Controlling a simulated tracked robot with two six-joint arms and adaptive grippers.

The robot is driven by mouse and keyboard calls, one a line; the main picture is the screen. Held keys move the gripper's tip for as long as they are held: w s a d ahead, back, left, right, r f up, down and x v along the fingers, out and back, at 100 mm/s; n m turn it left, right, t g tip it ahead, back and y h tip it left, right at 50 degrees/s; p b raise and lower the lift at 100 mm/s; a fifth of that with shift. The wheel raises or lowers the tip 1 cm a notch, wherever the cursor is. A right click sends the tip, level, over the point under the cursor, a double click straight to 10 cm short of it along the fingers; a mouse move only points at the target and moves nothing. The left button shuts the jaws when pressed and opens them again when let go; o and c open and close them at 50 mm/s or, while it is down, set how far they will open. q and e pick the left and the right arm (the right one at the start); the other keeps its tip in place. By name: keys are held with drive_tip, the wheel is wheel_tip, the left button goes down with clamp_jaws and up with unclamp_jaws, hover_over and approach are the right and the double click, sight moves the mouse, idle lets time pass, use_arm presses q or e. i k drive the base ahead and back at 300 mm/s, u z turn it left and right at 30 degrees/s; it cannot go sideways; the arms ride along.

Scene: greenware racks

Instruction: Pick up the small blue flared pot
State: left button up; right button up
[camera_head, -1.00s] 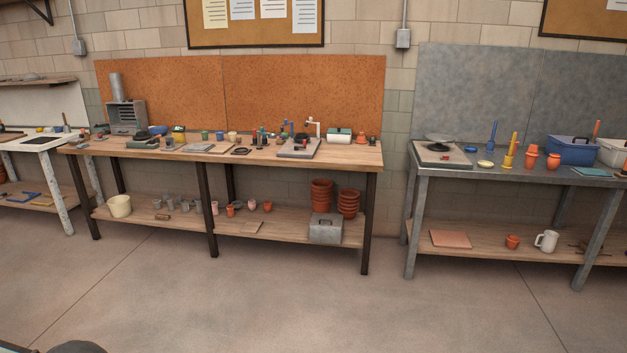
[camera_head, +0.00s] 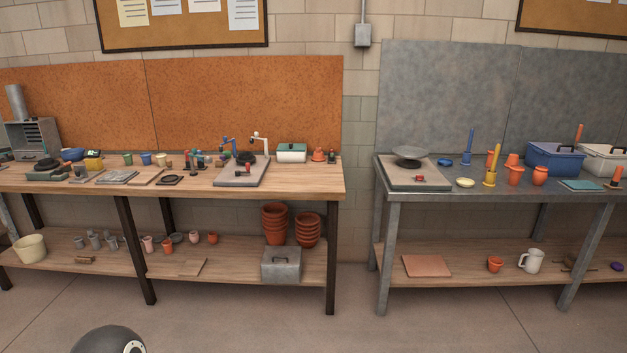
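A small blue pot (camera_head: 146,159) stands upright near the back of the wooden workbench (camera_head: 310,181), left of the middle of the picture. It looks slightly wider at the top, but it is small in view. A green pot (camera_head: 128,159) stands just left of it and a yellow pot (camera_head: 161,160) just right of it. Neither of my grippers is in view. A dark rounded part at the bottom left looks like mine.
A board with a dark disc (camera_head: 238,177) lies right of the pots. A grey metal table (camera_head: 410,195) stands to the right, with a blue bin (camera_head: 556,160). The lower shelf holds terracotta pots (camera_head: 274,225) and a grey box (camera_head: 281,265). The floor (camera_head: 230,325) in front is clear.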

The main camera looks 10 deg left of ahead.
sight(146, 157)
drive_tip(key=u, duration=0.05)
drive_tip(key=i, duration=1.3)
drive_tip(key=u, duration=0.6)
drive_tip(key=i, duration=1.25)
drive_tip(key=u, duration=1.15)
drive_tip(key=i, duration=0.8)
drive_tip(key=u, duration=0.4)
drive_tip(key=k, duration=0.9)
drive_tip(key=u, duration=0.2)
drive_tip(key=i, duration=0.9)
drive_tip(key=z, duration=0.1)
